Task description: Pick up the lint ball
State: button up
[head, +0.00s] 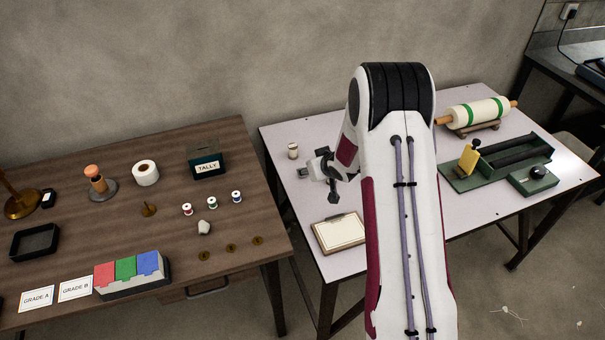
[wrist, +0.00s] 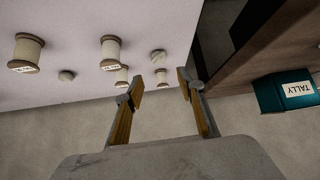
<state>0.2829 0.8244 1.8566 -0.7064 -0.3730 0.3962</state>
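In the head view my gripper (head: 318,183) is over the left part of the pale table (head: 285,133), apart from the things there. A whitish lump (head: 204,227) lies on the wooden table; I cannot tell what it is.
Spools (wrist: 28,52) (wrist: 111,48) stand near the lumps, with smaller ones (wrist: 122,77) close to my fingers. In the head view one spool (head: 293,151), a clipboard (head: 340,233), a green tray (head: 500,162) and a rolling pin (head: 477,113) are on the pale table. A tally box (head: 206,163) stands left.

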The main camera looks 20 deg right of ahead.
aim_at(304, 179)
jog(key=shift+w+f, duration=0.1)
jog(key=shift+f, duration=0.75)
jog(key=shift+a, duration=0.1)
jog(key=shift+x, duration=1.35)
jog(key=shift+x, duration=2.55)
jog(key=shift+c, duration=0.4)
jog(key=c, duration=0.7)
